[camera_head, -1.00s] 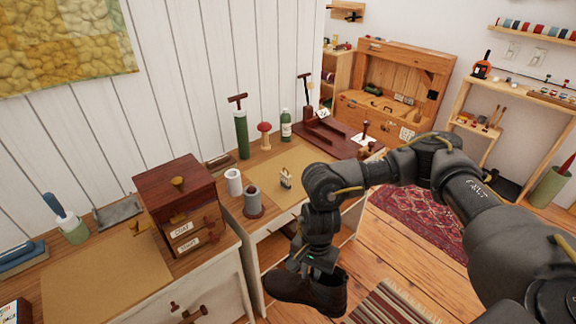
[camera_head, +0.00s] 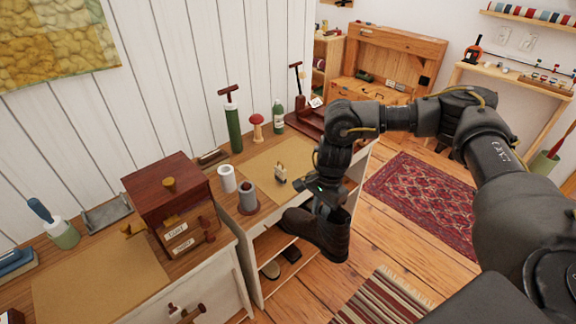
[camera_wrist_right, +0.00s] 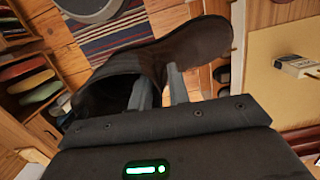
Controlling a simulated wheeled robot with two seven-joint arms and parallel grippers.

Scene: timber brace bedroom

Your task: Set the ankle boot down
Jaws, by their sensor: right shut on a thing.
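The dark brown ankle boot (camera_head: 325,236) hangs below my right gripper (camera_head: 326,208) in the head view, its toe pointing left toward the open shelves under the bench. In the right wrist view the boot (camera_wrist_right: 195,45) fills the upper middle, and the two grey fingers of my right gripper (camera_wrist_right: 158,88) are closed on its upper near the opening. The boot is roughly upright, beside the bench's open front; I cannot tell whether its sole touches anything. My left gripper is in neither view.
The bench's open shelf (camera_head: 270,240) holds dark footwear (camera_head: 291,254). A striped rug (camera_head: 380,300) and a red rug (camera_head: 430,195) lie on the floor.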

